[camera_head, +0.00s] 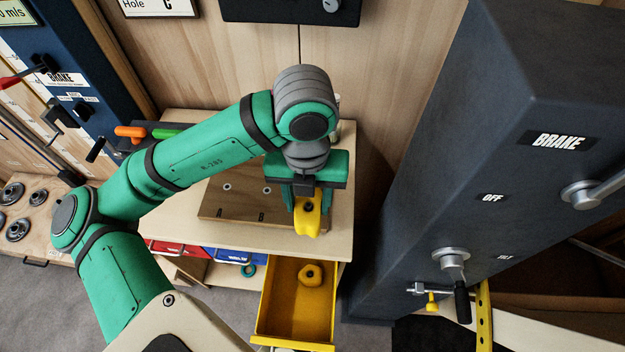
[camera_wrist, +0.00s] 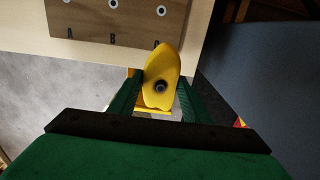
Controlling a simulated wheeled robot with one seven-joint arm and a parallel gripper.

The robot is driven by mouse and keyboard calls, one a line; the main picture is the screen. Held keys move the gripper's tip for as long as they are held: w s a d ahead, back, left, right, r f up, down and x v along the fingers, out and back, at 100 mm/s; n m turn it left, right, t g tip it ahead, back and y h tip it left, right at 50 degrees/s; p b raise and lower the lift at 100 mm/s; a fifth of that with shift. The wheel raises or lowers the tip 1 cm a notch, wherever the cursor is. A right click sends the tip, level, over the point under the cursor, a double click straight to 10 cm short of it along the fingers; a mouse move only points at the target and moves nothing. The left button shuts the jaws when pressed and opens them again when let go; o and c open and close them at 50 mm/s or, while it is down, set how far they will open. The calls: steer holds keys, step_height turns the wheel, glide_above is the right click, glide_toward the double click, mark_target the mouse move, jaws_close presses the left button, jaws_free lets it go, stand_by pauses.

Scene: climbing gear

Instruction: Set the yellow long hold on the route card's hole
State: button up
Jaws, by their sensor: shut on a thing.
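My gripper (camera_head: 307,204) is shut on the yellow long hold (camera_head: 308,217), which has a dark bolt hole in its middle. In the wrist view the hold (camera_wrist: 162,66) sits between the two green fingers, and its far end overlaps the wooden board's near edge. The wooden board (camera_head: 225,205) lies on the bench, left of the hold. In the wrist view the board (camera_wrist: 90,20) shows holes above the letters A, B and a third letter partly hidden by the hold. The route card (camera_head: 158,6) on the wall is cut off; it reads "Hole" and what looks like C.
A yellow drawer (camera_head: 268,310) stands open below the bench, with another yellow hold (camera_head: 311,274) inside. Red (camera_head: 175,248) and blue (camera_head: 228,256) drawers are beside it. A dark brake column (camera_head: 430,190) stands close on the right. Orange and green holds lie at the back left.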

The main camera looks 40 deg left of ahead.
steer(key=w+a+f, duration=0.6)
steer(key=w+f, duration=0.1)
steer(key=shift+w+f, duration=0.1)
steer(key=shift+w+a+f, duration=0.35)
steer(key=shift+w+f, duration=0.1)
steer(key=shift+f, duration=0.15)
steer(key=shift+w+a+f, duration=0.1)
steer(key=shift+w+f, duration=0.05)
steer(key=shift+f, duration=0.75)
steer(key=shift+w+f, duration=0.1)
steer(key=shift+f, duration=0.8)
steer(key=shift+f, duration=0.15)
steer(key=o, duration=1.2)
steer(key=shift+s+a, duration=0.1)
